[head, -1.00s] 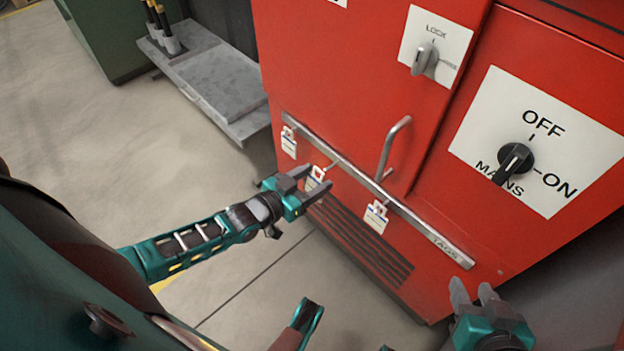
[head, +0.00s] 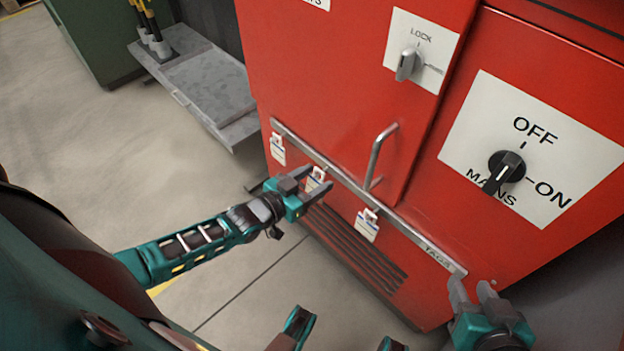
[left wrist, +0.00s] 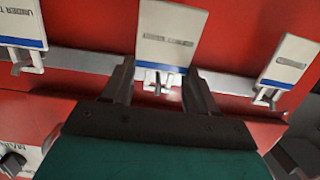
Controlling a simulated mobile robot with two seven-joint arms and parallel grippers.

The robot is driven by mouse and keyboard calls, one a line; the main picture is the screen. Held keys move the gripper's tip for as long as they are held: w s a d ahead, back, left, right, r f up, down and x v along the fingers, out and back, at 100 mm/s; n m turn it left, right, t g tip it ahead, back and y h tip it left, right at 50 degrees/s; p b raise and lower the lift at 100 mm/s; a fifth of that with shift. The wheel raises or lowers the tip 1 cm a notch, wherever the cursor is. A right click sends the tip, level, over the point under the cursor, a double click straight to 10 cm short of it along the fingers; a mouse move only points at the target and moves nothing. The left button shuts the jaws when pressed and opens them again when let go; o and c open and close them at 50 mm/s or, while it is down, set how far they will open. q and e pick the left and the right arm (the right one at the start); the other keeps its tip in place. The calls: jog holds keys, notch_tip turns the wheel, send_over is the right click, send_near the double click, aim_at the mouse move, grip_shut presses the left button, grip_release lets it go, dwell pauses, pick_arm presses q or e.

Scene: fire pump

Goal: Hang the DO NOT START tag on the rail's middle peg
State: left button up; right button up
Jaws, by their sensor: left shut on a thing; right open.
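A white tag (head: 316,180) with a blue band is at the middle of the metal rail (head: 400,222). My left gripper (head: 309,184) is shut on it; its print is too small to read. In the left wrist view the tag (left wrist: 166,35) shows between the fingers, its white clip (left wrist: 160,78) close to the rail (left wrist: 85,62). The middle peg is mostly hidden, and I cannot tell whether the clip is on it. Two similar tags hang at the rail's left (head: 278,150) and right (head: 367,226). My right gripper (head: 473,289) is open and empty by the rail's right end.
The rail is on a red cabinet (head: 310,70). A bar handle (head: 380,155) stands out just above the rail. A lock knob (head: 408,64) and a mains switch (head: 505,168) are higher up. A grey bench (head: 208,85) stands left; the floor (head: 90,130) in front is clear.

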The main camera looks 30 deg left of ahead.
pick_arm(q)
jog(key=o, duration=1.1)
pick_arm(e)
jog(key=shift+f, duration=0.1)
jog(key=shift+s+d, duration=0.1)
pick_arm(q)
jog(key=p+v, duration=0.4)
jog(key=v, duration=0.9)
pick_arm(e)
jog(key=shift+s+d+r+h, duration=0.2)
jog(key=shift+d+r+h, duration=0.1)
jog(key=shift+d+r, duration=0.45)
jog(key=shift+a+r, duration=0.1)
pick_arm(q)
jog(key=shift+s, duration=0.1)
pick_arm(e)
jog(key=shift+s, duration=0.15)
